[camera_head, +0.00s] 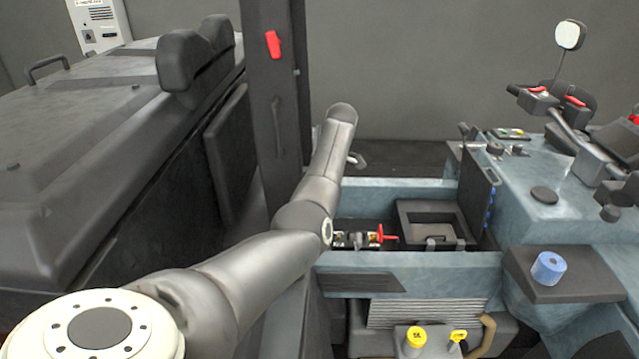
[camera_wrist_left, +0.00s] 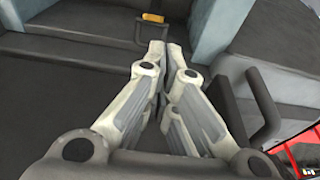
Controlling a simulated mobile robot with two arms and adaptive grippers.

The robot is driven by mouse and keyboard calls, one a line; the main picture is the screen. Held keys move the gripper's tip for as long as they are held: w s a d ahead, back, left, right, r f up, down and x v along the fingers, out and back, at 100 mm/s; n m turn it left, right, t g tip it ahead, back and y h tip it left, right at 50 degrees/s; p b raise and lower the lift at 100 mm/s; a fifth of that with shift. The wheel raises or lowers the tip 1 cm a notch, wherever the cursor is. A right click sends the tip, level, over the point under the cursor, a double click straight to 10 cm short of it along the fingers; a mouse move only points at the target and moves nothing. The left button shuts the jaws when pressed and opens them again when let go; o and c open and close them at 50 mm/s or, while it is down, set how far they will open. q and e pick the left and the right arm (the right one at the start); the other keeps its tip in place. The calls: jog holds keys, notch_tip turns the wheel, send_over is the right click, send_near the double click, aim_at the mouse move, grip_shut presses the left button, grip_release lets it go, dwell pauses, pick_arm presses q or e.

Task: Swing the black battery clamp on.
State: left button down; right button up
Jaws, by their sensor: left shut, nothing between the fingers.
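The battery bay (camera_head: 358,239) lies in the blue-grey tray, just right of my left arm's elbow, with a red clamp lever (camera_head: 387,235) at its right. I cannot make out the black clamp in the head view; my arm covers part of the bay's left side. In the left wrist view my left gripper (camera_wrist_left: 164,48) is shut and empty, its fingertips together. A thin dark bracket with an orange-yellow piece (camera_wrist_left: 153,17) is just beyond the fingertips; I cannot tell whether they touch or whether it is the clamp. My right gripper is out of view.
A dark curved handle (camera_wrist_left: 264,106) stands close to the right of my fingers. A dark upright post (camera_head: 275,100) is behind my arm. An open dark bin (camera_head: 408,209) is right of the battery bay. A blue roll (camera_head: 548,267) sits farther right.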

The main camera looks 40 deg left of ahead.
pick_arm(q)
notch_tip(320, 180, down, 6)
jog(key=a, duration=0.1)
jog(key=shift+s+a+p, duration=0.2)
jog(key=shift+s+p, duration=0.2)
jog(key=shift+p, duration=0.05)
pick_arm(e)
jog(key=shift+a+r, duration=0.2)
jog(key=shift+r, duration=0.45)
pick_arm(q)
jog(key=shift+a+f, duration=0.1)
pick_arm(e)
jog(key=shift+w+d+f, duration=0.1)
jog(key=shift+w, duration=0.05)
pick_arm(q)
jog(key=shift+w+d+g+y, duration=0.3)
jog(key=shift+d, duration=0.1)
jog(key=shift+b, duration=0.3)
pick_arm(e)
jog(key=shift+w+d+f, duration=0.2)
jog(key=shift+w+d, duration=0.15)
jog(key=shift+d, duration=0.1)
pick_arm(q)
jog(key=shift+w+d, duration=0.1)
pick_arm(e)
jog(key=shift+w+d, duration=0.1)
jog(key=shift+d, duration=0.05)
